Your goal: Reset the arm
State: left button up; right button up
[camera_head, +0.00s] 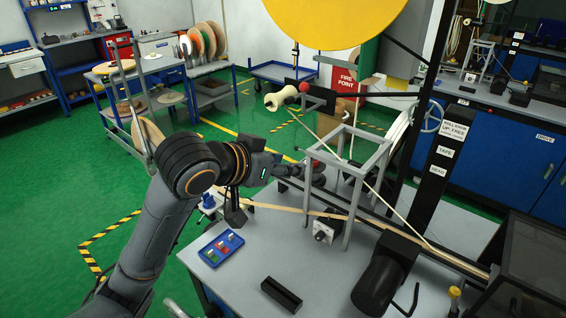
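A black horizontal arm (365,94) with a red ball (304,87) at its left end juts out below a large yellow disc (335,22). A cream roller (281,98) sits by that end. My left gripper (318,172) is below the roller, at the left side of a grey metal frame (345,135). Its fingers are small, dark and partly hidden by the frame, so I cannot tell whether they are open or hold anything. A small red spot shows at the fingers. My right gripper is not in view.
Pale tape (385,208) slants across the frame. A black post with labels (440,165) stands right. Green floor is open at left.

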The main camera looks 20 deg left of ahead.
pick_arm(q)
jog(key=s+f+g+y, duration=0.1)
jog(key=s+f, duration=0.2)
jog(key=f, duration=0.4)
jog(key=s+f+n+g, duration=0.1)
jog(key=s+f+g, duration=0.15)
jog(key=f, duration=0.45)
jog(key=s+f+y, duration=0.1)
jog(key=s+f, duration=0.3)
jog(key=f, duration=0.3)
jog(key=s+a+f+g+y, duration=0.1)
jog(key=s+a+f+g, duration=0.1)
jog(key=s+f, duration=0.55)
jog(key=s+a+f+g+y, duration=0.1)
jog(key=s+a+f+g, duration=0.3)
jog(key=s, duration=0.6)
notch_tip(320, 180, down, 28)
jog(key=s+d, duration=0.2)
jog(key=s+a+f, duration=0.2)
jog(key=s+f, duration=1.3)
jog(key=s, duration=0.1)
jog(key=shift+a+g, duration=0.25)
jog(key=shift+g, duration=0.2)
jog(key=shift+r, duration=0.1)
